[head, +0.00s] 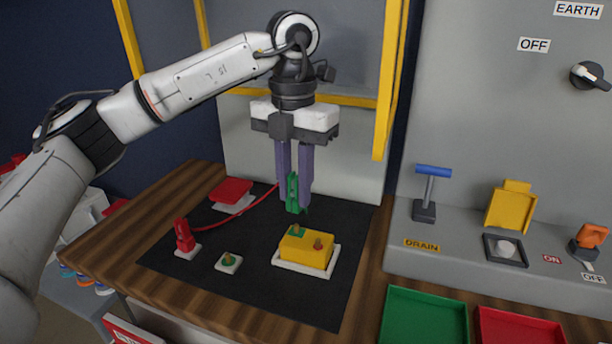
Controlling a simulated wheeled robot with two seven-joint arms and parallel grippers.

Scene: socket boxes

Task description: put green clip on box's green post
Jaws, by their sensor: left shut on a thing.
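My left gripper (295,200) points down and is shut on the green clip (292,190), held above the black mat. The clip hangs upright above the yellow box (306,248), which sits on a white base. The green post (297,230) stands on a green patch at the box's left rear. In the picture the clip's lower end is a little above that post; I cannot tell the exact gap. A second post on a red patch (318,244) is at the box's right. My right gripper does not show.
A red clip (185,236) stands at the mat's left with a red cable towards the back. A red block (232,192) and a small green-topped pad (228,262) are on the mat. Green (424,316) and red (518,328) trays are at right, below a grey panel (470,170).

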